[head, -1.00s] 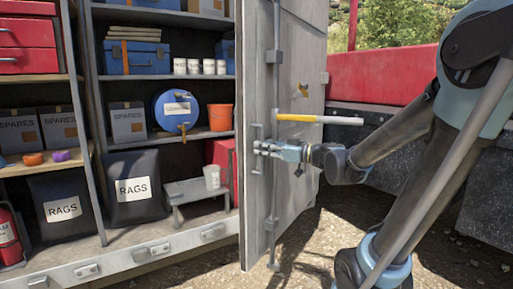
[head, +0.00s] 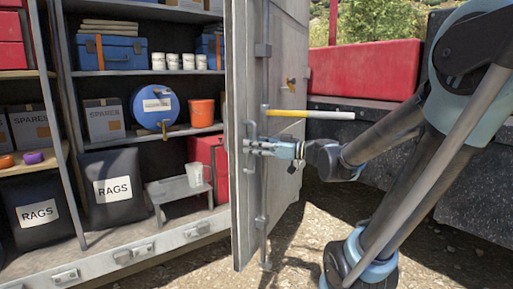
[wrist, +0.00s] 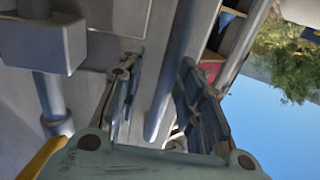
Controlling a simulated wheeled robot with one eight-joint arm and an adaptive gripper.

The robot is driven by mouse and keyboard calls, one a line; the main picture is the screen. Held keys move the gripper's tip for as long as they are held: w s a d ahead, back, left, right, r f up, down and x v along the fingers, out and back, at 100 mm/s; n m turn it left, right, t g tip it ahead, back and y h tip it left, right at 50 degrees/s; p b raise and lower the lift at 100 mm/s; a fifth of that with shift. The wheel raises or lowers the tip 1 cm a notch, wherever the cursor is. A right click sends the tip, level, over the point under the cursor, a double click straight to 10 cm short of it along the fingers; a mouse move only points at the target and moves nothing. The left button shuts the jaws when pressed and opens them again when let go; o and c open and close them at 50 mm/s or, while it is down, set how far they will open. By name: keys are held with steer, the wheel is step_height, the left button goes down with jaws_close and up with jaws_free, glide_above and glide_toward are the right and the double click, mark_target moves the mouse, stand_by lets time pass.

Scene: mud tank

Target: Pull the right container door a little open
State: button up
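My gripper (head: 256,146) is at the grab handle. In the wrist view, my gripper's fingers (wrist: 160,68) are apart, with a grey bar (wrist: 178,65) between them and a gap visible on its left side. Contact on the far side is hard to tell.
Shelves left of the door hold a blue drum (head: 155,106), an orange bucket (head: 202,113) and a rags bag (head: 113,188). A grey step stool (head: 180,190) stands inside. A red-topped dark tank (head: 365,70) is behind my arm. Gravel ground lies below the door.

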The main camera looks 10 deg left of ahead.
steer(key=v, duration=1.1)
steer(key=shift+d, duration=0.45)
steer(key=shift+f, duration=0.1)
stand_by(0.4)
steer(key=s+d+f+m+g+h, duration=0.1)
steer(key=s+f+m+h, duration=0.25)
steer(key=f, duration=0.45)
steer(key=s+d+f+m+g+h, duration=0.1)
steer(key=s+f+m+g+h, duration=0.25)
steer(key=f, duration=0.55)
steer(key=s+d+f+m+h, duration=0.2)
steer(key=d+f+m+h, duration=0.1)
steer(key=d, duration=0.4)
steer(key=s+d+f+m+t+h, duration=0.1)
steer(key=s+d+f+m+h, duration=0.2)
steer(key=d+h, duration=0.4)
step_height(320, 180, down, 3)
steer(key=shift+d+r+m, duration=0.25)
steer(key=shift+d+m, duration=0.15)
steer(key=shift+m, duration=0.3)
steer(key=shift+t, duration=0.25)
